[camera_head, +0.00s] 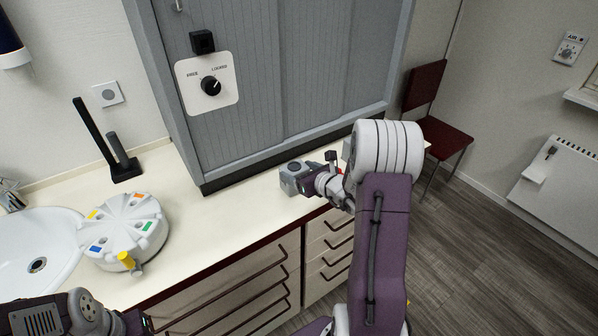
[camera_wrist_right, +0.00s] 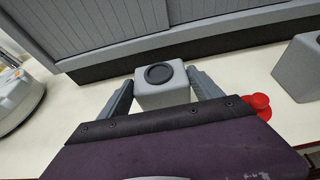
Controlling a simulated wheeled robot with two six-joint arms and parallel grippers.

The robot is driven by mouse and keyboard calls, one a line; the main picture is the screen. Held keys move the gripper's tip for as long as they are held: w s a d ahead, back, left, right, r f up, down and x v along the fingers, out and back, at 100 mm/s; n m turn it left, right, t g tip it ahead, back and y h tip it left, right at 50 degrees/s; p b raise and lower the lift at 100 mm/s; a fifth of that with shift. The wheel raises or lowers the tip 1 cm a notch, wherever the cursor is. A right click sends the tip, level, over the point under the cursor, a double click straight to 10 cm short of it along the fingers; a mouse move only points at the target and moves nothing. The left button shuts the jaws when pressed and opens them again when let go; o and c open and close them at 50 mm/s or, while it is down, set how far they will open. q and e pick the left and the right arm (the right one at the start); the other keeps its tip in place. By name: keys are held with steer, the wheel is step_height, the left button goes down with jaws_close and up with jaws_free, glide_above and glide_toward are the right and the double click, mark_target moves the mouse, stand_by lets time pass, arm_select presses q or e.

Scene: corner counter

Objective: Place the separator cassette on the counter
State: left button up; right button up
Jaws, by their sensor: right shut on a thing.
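A small grey block with a dark round recess on top, which I take to be the separator cassette (camera_head: 291,179), is at the counter's front edge in the head view. My right gripper (camera_head: 303,180) is shut on it, coming from the right. In the right wrist view the cassette (camera_wrist_right: 162,92) sits upright between the two fingers of the gripper (camera_wrist_right: 163,84). It is over or on the cream counter (camera_head: 225,215); I cannot tell whether it touches. My left gripper (camera_head: 146,323) shows only partly at the bottom left, far from the cassette.
A grey shutter cabinet (camera_head: 270,80) stands behind the cassette. A white round carousel (camera_head: 125,228) and a sink (camera_head: 40,250) are to the left. In the right wrist view another grey block (camera_wrist_right: 300,70) and a red knobbed thing (camera_wrist_right: 258,105) are to the right.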

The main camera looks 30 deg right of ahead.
steer(key=shift+f, duration=0.1)
steer(key=o, duration=1.9)
steer(key=shift+o, duration=0.2)
